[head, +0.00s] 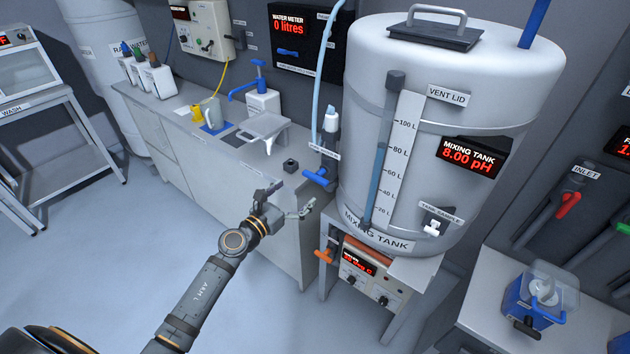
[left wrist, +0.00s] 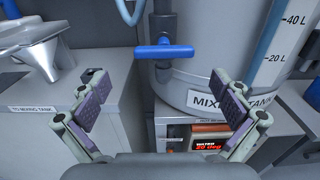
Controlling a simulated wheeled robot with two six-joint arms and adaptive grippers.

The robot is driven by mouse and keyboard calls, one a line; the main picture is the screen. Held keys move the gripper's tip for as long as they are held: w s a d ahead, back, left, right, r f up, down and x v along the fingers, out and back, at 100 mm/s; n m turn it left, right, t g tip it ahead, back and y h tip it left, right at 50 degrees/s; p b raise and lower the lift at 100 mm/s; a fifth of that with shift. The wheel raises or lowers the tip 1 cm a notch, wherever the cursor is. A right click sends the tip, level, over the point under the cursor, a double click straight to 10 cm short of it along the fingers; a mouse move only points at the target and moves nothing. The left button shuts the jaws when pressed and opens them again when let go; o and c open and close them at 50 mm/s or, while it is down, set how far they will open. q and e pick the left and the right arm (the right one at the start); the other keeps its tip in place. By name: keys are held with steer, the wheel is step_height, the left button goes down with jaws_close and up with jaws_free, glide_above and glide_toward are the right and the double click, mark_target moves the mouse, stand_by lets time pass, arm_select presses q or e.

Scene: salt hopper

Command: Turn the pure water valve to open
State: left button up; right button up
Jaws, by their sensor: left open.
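A blue T-shaped valve handle (head: 318,177) sits at the lower left side of the white mixing tank (head: 470,75). Its label is too small to read, so I cannot confirm that it is the pure water valve. In the left wrist view the blue handle (left wrist: 165,52) lies crosswise beyond and slightly above the space between my fingers. My left gripper (head: 291,197) is open and empty, just left of and below the handle in the head view, apart from it. Its two fingers also frame the left wrist view (left wrist: 158,95). My right gripper is not in view.
A water meter (head: 290,25) reading 0 litres, with another blue handle (head: 288,52), hangs on the back wall. An orange valve handle (head: 324,255) is below the tank beside a heater panel (head: 365,275). The counter (head: 215,155) stands left; the floor before it is clear.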

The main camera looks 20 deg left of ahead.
mark_target(313, 179)
arm_select(q)
steer(key=x, duration=0.7)
steer(key=shift+w+d+r+p, duration=0.15)
steer(key=shift+d+r+p, duration=0.1)
steer(key=shift+d+p, duration=0.15)
steer(key=shift+w+f, duration=0.1)
steer(key=shift+w, duration=0.25)
steer(key=shift+d, duration=0.1)
steer(key=c, duration=1)
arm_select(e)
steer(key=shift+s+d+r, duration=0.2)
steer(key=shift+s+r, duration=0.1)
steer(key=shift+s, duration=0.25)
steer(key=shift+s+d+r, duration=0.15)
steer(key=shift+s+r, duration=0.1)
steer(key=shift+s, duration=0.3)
